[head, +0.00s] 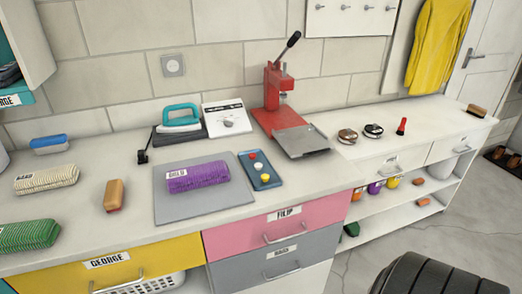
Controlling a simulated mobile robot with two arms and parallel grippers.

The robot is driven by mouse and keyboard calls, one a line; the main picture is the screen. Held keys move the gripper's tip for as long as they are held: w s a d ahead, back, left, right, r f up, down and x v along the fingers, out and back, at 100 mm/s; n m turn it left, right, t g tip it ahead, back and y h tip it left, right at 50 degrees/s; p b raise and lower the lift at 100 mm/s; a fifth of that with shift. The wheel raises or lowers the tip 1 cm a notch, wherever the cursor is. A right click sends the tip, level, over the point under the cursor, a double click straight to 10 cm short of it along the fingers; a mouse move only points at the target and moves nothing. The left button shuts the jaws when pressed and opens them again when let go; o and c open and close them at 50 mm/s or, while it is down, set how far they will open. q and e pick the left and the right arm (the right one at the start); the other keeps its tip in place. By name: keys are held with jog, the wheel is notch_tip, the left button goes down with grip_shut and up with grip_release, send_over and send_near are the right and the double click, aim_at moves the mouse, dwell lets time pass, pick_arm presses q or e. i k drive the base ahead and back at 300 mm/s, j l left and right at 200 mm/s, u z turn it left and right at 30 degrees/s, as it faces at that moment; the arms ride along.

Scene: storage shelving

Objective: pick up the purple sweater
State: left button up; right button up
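The purple sweater (205,178) is a rolled or folded knitted bundle with a white name label on its left end. It lies on a grey mat (180,210) on the white counter. A small blue tray (264,183) with red, white and yellow round pieces sits just to its right. The sweater is uncovered and nothing touches it from above.
A cream knitted bundle (46,179), a green one (29,235) and a brown-orange brush (114,195) lie to the left. Behind are a teal-handled iron (181,117) and a red press (278,98). A black ridged object (435,275) fills the bottom right.

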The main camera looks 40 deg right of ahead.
aim_at(198, 176)
jog(key=z, duration=0.85)
jog(key=i+l, duration=0.1)
jog(key=l, duration=0.25)
jog(key=i+l+u, duration=0.15)
jog(key=l, duration=0.25)
